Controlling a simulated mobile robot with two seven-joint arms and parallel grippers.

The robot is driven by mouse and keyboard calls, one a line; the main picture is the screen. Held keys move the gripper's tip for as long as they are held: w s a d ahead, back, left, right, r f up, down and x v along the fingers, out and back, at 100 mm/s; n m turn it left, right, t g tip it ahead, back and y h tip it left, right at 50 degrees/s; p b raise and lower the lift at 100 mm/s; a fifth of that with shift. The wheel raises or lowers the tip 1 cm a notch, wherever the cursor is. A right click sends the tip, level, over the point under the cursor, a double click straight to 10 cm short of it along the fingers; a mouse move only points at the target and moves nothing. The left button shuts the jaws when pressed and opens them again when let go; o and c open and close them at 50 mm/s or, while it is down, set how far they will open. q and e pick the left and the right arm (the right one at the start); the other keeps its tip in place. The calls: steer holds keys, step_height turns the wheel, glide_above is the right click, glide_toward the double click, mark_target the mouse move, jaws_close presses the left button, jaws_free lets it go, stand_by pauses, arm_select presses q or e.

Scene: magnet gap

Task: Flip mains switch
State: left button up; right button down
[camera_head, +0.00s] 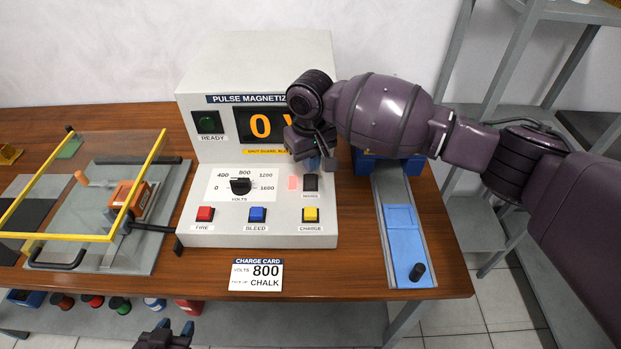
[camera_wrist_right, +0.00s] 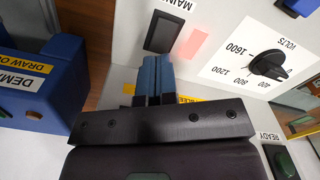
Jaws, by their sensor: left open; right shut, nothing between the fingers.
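The mains switch (camera_head: 311,183) is a black rocker on the sloped panel of the white pulse magnetizer, above its label. It also shows in the right wrist view (camera_wrist_right: 164,32). A pale pink patch (camera_head: 293,183) lies just left of it. My right gripper (camera_head: 322,164) is shut and empty, with its blue fingertips just above the switch in the head view. In the right wrist view the fingertips (camera_wrist_right: 155,66) point at the switch's near edge; I cannot tell whether they touch it. My left gripper (camera_head: 168,330) is open and empty at the bottom edge, in front of the table.
The voltage dial (camera_head: 240,186) and the red (camera_head: 205,214), blue (camera_head: 257,214) and yellow (camera_head: 310,214) buttons share the panel. The display (camera_head: 262,126) shows 0, partly hidden by my right arm. A blue drawer track (camera_head: 405,240) stands right; a yellow-framed clear guard (camera_head: 85,185) stands left.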

mark_target(311, 178)
arm_select(q)
steer(key=shift+s+f, duration=0.15)
steer(key=shift+f, duration=0.25)
arm_select(e)
steer(key=shift+f, duration=1.7)
stand_by(0.6)
arm_select(q)
steer(key=shift+r, duration=0.15)
arm_select(e)
steer(key=shift+r, duration=0.1)
steer(key=shift+r+p, duration=1.1)
steer(key=shift+r, duration=0.7)
arm_select(q)
steer(key=shift+t, duration=0.3)
steer(key=shift+w+r+p, duration=0.3)
steer(key=shift+r+p, duration=0.2)
steer(key=shift+r, duration=0.75)
steer(key=shift+w+r+p, duration=0.35)
steer(key=shift+r+p, duration=0.15)
steer(key=shift+r, duration=0.8)
steer(key=shift+w+r+p, duration=0.3)
steer(key=shift+r+p, duration=0.2)
steer(key=shift+r, duration=0.75)
arm_select(e)
steer(key=shift+r, duration=1.7)
